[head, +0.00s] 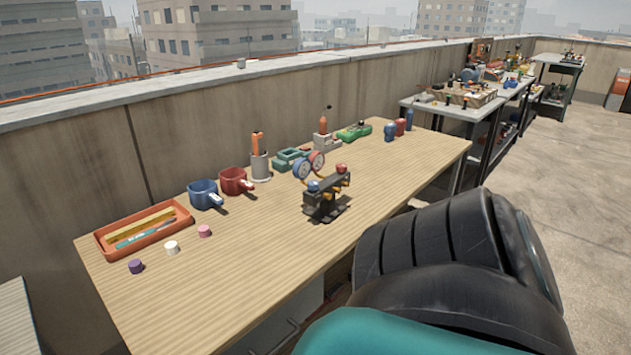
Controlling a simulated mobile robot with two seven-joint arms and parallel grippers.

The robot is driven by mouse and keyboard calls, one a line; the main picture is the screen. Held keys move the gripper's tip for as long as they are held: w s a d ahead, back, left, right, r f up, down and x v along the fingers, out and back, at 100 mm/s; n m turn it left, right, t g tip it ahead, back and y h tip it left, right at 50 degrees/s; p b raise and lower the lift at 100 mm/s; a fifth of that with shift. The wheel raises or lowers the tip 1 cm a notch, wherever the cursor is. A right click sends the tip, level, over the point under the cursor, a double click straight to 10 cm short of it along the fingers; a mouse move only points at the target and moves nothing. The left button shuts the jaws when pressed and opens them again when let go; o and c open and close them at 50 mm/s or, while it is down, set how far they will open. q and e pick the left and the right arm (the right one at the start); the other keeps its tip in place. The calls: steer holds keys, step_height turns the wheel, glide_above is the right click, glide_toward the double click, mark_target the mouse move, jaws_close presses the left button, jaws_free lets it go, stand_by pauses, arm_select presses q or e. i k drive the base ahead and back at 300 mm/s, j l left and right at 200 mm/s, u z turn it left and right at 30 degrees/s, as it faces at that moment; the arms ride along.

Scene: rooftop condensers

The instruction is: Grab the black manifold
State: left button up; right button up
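The black manifold (328,196) stands upright near the middle of the wooden table. It has two round gauges, one blue and one red, above it, and a blue knob and a red knob. Yellow fittings show on its body. Nothing is touching it from my side. A large black ribbed part and a teal part of my own body fill the lower right of the view. Neither of my grippers is in view.
The wooden table (225,262) also holds an orange tray (145,243), a blue mug (203,193), a red mug (235,180) and a grey cup (260,166). Small coloured caps lie at the left. The table's front area is clear. A concrete wall runs behind.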

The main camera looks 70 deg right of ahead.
mark_target(322, 207)
steer(key=k+l+u, duration=0.1)
steer(key=l, duration=0.2)
steer(key=k+l+u, duration=0.1)
steer(key=l, duration=0.2)
steer(key=k+l+u, duration=0.1)
steer(key=k+l, duration=0.15)
steer(key=l, duration=0.2)
steer(key=k+l, duration=0.2)
steer(key=l, duration=0.2)
steer(key=k+l, duration=0.15)
steer(key=l, duration=0.2)
steer(key=k+l, duration=0.2)
steer(key=l, duration=0.15)
steer(key=k+l+u, duration=0.1)
steer(key=l, duration=0.3)
steer(key=k, duration=0.05)
